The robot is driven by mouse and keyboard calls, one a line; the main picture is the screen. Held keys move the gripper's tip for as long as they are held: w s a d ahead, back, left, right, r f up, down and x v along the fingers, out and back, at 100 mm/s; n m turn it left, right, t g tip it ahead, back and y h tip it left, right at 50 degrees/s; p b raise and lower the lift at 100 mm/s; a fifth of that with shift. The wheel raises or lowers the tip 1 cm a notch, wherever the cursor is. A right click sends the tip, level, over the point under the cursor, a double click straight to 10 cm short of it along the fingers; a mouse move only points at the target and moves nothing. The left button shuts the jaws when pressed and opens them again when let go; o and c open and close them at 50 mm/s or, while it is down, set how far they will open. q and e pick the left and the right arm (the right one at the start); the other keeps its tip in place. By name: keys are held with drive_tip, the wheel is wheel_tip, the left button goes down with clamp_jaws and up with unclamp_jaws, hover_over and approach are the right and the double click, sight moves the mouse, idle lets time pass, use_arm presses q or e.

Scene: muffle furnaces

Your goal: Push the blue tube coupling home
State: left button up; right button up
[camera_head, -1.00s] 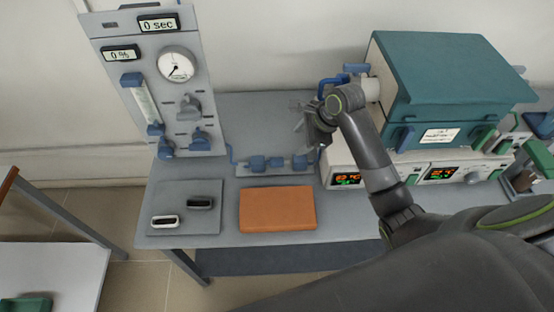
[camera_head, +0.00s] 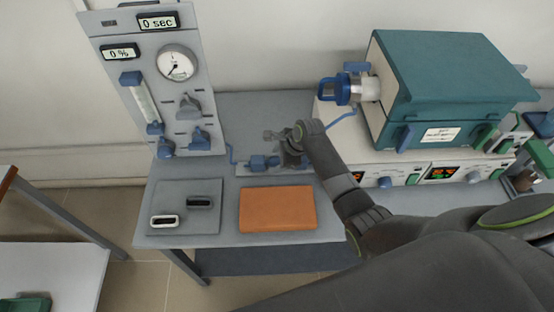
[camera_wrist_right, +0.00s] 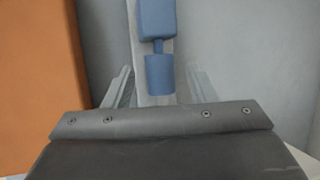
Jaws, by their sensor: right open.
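The blue tube coupling shows in the right wrist view as a blue block (camera_wrist_right: 157,20) and a blue cylinder (camera_wrist_right: 160,73), with a short gap bridged by a thin stem. In the head view the block (camera_head: 257,162) sits on a pale strip on the bench, and the cylinder is mostly hidden by my right gripper (camera_head: 280,148). In the right wrist view the right gripper (camera_wrist_right: 160,88) is open. Its fingers are on either side of the cylinder, with visible space at both sides. My left gripper is not in view.
An orange pad (camera_head: 277,209) lies in front of the coupling. A grey plate (camera_head: 180,228) with two small holders is to its left. A gauge panel (camera_head: 145,60) stands behind left. A teal furnace (camera_head: 450,75) with a blue-handled port fitting (camera_head: 340,90) is at right.

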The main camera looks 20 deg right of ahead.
drive_tip(key=shift+w+a+f, duration=0.25)
drive_tip(key=shift+f, duration=0.4)
clamp_jaws()
